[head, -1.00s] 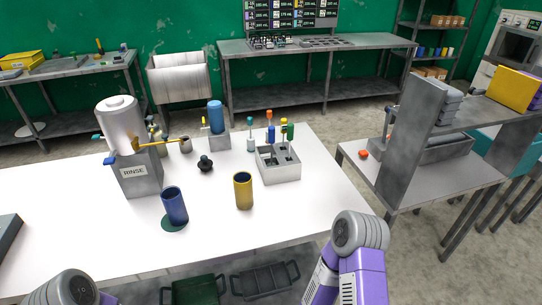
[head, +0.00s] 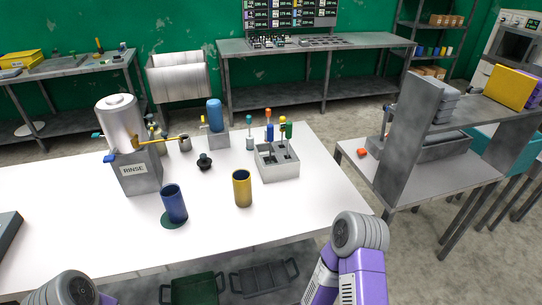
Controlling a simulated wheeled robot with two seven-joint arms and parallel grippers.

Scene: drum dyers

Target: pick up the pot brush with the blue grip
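The brush with the blue grip (head: 270,133) stands upright at the grey divided holder (head: 278,174) on the white table, right of centre in the head view. Its lower part is hidden by the holder. Close to it stand brushes with an orange-red top (head: 268,112), a yellow grip (head: 283,124) and a green grip (head: 289,131). My arms show only as links at the bottom edge, well in front of the holder. Neither gripper is in view.
A blue cup (head: 174,204) and a yellow cup (head: 242,188) stand in front of the holder. A black knobbed object (head: 204,162), a teal-topped bottle (head: 249,134) and the RINSE unit (head: 136,172) stand to the left. The table's front right is clear.

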